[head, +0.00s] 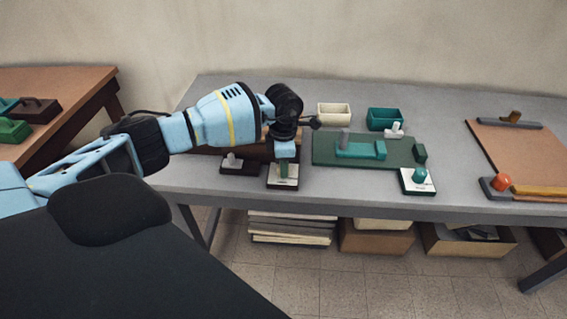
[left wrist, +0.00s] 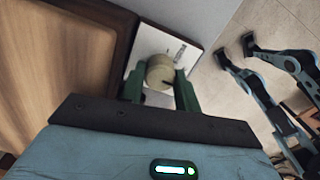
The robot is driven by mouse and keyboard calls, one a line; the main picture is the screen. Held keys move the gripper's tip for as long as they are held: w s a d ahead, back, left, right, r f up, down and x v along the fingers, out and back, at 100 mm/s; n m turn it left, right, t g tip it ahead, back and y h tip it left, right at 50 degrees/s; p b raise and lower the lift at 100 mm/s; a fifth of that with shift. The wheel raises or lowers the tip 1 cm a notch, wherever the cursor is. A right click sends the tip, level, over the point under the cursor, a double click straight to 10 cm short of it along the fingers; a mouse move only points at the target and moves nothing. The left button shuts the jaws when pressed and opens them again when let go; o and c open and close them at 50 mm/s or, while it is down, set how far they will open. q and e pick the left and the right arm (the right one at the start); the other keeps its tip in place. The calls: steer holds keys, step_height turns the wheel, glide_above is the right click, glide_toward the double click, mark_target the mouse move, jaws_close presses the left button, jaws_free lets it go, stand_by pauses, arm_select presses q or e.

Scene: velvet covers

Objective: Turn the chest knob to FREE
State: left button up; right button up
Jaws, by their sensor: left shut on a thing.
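The chest (head: 213,151) is brown wood on the grey table, partly behind my left arm; its wooden top fills the left of the left wrist view (left wrist: 55,60). In front of it is a white plate (head: 283,184) with a dark edge, which also shows in the left wrist view (left wrist: 147,42). A round cream knob (left wrist: 160,72) stands on this plate. My left gripper (head: 284,170) is shut on the knob, its green fingers on either side of it. The gripper mostly hides the knob in the head view. The plate's markings are too small to read. My right gripper is not in view.
Left of the plate is a dark block with a grey handle (head: 233,160). To the right are a green board (head: 325,150) and a teal knob (head: 420,174). Cream (head: 334,115) and teal (head: 385,119) bins stand behind. A brown board with a red knob (head: 501,181) is far right.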

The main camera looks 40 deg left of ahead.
arm_select(q)
steer(key=o, duration=1)
steer(key=shift+r, duration=4)
